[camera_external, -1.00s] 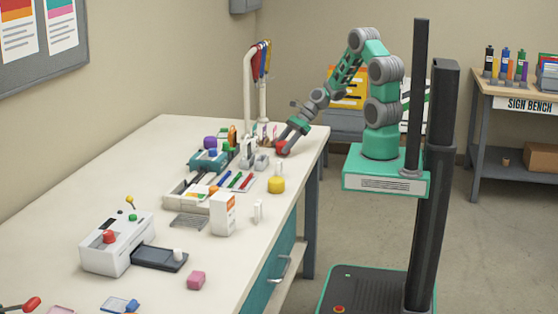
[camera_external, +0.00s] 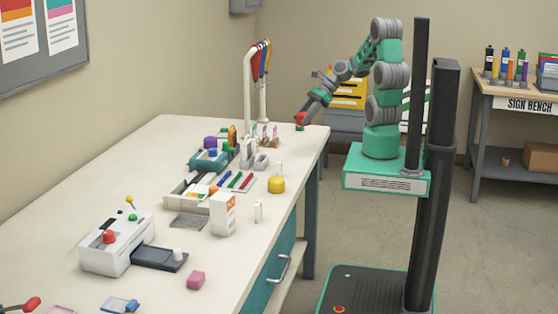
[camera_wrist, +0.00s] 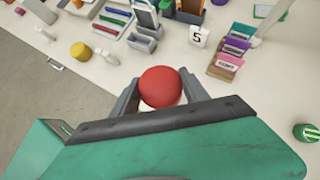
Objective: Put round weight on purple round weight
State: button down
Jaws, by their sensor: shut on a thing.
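A red round weight (camera_wrist: 161,86) sits between the two fingers of my gripper (camera_wrist: 160,92) in the wrist view, and they are shut on it. In the external view my gripper (camera_external: 303,112) holds the red weight (camera_external: 301,119) above the far right end of the white bench.
A yellow round weight (camera_external: 276,185) stands near the bench's right edge. The teal device (camera_external: 208,161), organizer trays, a card rack (camera_wrist: 232,50) and a lanyard stand (camera_external: 248,90) crowd the back. A green striped round thing (camera_wrist: 306,132) lies on bare bench.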

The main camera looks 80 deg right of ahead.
jog(key=w+d+r+m+h+b, duration=0.1)
jog(key=w+r+m, duration=0.1)
jog(key=w, duration=1.3)
jog(key=m+t+h+p, duration=0.1)
jog(key=p, duration=0.2)
send_over(210, 137)
jog(key=f, duration=0.6)
jog(key=shift+s+a+f, duration=0.25)
jog(key=shift+s+a, duration=0.05)
jog(key=shift+s, duration=0.05)
jog(key=shift+w+f, duration=0.15)
jog(key=shift+f, duration=0.15)
jog(key=shift+w+f+p, duration=0.1)
jog(key=shift+f+p, duration=0.25)
jog(key=shift+f, duration=1.45)
jog(key=c, duration=0.6)
grip_release()
